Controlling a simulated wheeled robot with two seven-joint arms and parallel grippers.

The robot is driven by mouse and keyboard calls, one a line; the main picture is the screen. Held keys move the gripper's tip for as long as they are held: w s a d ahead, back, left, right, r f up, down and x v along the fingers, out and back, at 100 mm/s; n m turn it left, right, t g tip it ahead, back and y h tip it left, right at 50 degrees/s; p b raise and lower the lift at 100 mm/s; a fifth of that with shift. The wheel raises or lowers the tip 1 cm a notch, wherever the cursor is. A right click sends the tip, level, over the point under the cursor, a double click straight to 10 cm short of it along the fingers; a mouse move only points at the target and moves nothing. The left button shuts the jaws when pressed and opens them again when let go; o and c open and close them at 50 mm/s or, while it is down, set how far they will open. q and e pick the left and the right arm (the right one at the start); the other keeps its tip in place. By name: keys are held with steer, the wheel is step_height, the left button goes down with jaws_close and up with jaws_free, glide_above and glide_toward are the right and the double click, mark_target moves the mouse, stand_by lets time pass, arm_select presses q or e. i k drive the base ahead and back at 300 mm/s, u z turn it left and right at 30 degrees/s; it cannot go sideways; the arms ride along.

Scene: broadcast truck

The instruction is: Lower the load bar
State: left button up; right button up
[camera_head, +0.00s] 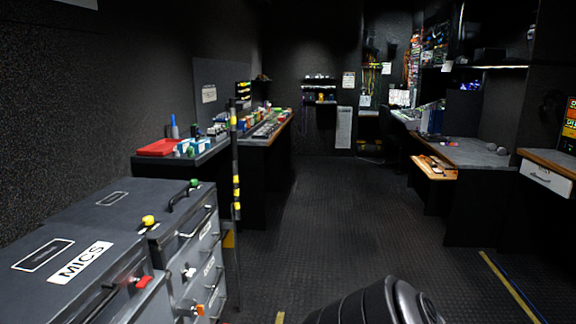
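The load bar (236,165) appears to be the thin upright dark pole with yellow bands. It stands at left of centre, beside the right end of the grey cases, with its top near the worktop behind. Its lower end runs down toward the floor beside the cases, and I cannot tell clearly what it rests on or is fixed to. Neither of my grippers shows in this view, and nothing is seen holding the bar.
Grey cases, one labelled MICS (80,262), with coloured latches fill the lower left. A cluttered worktop (205,158) with a red box (158,147) stands behind. Desks with an open drawer (434,171) line the right. The dark floor aisle (335,205) between is clear.

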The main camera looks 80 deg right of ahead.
mark_target(232, 103)
steer(key=z, duration=2.6)
steer(key=i, duration=1.25)
steer(key=z, duration=0.35)
steer(key=i, duration=1.3)
steer(key=u, duration=0.2)
